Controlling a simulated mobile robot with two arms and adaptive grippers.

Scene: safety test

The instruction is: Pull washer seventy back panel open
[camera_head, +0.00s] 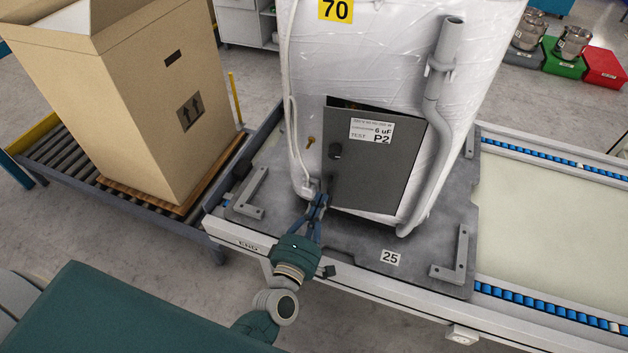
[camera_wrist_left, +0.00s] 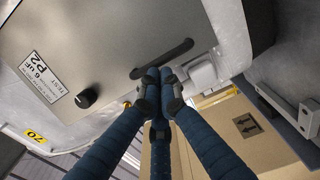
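Washer seventy (camera_head: 390,60) stands upright, wrapped in clear film, under a yellow 70 label. Its dark grey back panel (camera_head: 385,165) has a P2 sticker, a black knob and a dark slot-like handle. A dark gap shows along the panel's top edge, so it stands slightly ajar. In the left wrist view the panel (camera_wrist_left: 110,45) fills the upper left, with the handle (camera_wrist_left: 178,52) just beyond my fingertips. My left gripper (camera_head: 318,200) is at the panel's lower left edge, its blue fingers drawn together. I cannot tell whether the tips touch the handle. My right gripper is out of view.
The washer stands on a grey pallet plate (camera_head: 375,270) marked 25, with upright metal brackets (camera_head: 450,258) at its corners. A grey pipe (camera_head: 436,140) runs beside the panel's right edge. A large cardboard box (camera_head: 140,100) stands on rollers at left.

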